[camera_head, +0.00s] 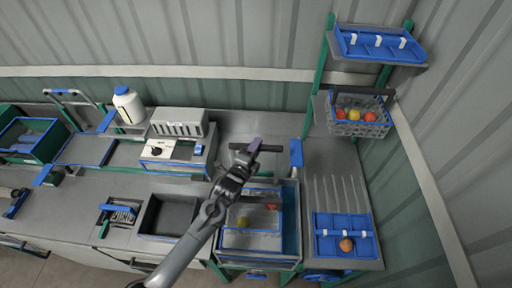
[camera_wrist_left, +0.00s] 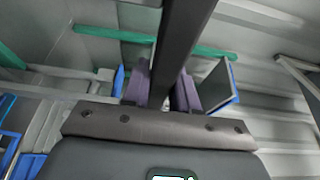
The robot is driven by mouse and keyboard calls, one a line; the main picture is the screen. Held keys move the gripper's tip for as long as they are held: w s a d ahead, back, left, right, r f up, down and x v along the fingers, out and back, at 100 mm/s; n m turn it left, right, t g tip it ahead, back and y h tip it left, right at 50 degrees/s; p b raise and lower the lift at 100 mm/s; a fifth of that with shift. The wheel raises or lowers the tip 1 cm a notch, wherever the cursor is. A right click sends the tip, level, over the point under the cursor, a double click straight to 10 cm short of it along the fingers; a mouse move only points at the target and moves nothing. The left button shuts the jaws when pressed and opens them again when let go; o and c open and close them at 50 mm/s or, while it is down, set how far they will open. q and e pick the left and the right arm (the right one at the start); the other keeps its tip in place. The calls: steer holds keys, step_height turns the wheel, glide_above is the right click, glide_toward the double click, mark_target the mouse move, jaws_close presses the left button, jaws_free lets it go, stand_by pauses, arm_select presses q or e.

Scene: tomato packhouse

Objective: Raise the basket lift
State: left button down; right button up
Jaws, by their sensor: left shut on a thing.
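My left gripper (camera_head: 254,147) is above the back edge of a blue-rimmed tank (camera_head: 297,225), its purple fingers closed on a dark bar (camera_head: 272,149), which looks like the lift's handle. In the left wrist view the same bar (camera_wrist_left: 184,45) runs between the purple fingertips (camera_wrist_left: 160,88). Inside the tank sits a grey basket (camera_head: 262,219) with a yellowish and a red tomato in it. My arm hides part of the tank's left side. How the bar joins the basket is hidden. My right gripper is not in view.
A wire basket of tomatoes (camera_head: 359,128) stands on a shelf at the right, below a blue tray (camera_head: 380,47). A blue divided tray (camera_head: 345,240) with one tomato lies right of the tank. A dark bin (camera_head: 169,217) and a white-topped device (camera_head: 172,150) are at the left.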

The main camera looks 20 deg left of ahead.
arm_select(q)
steer(key=shift+w+r, duration=0.1)
steer(key=shift+r, duration=0.45)
steer(key=c, duration=1.2)
jaws_free()
steer(key=shift+o, duration=1.2)
steer(key=shift+f, duration=0.15)
steer(key=shift+f, duration=0.15)
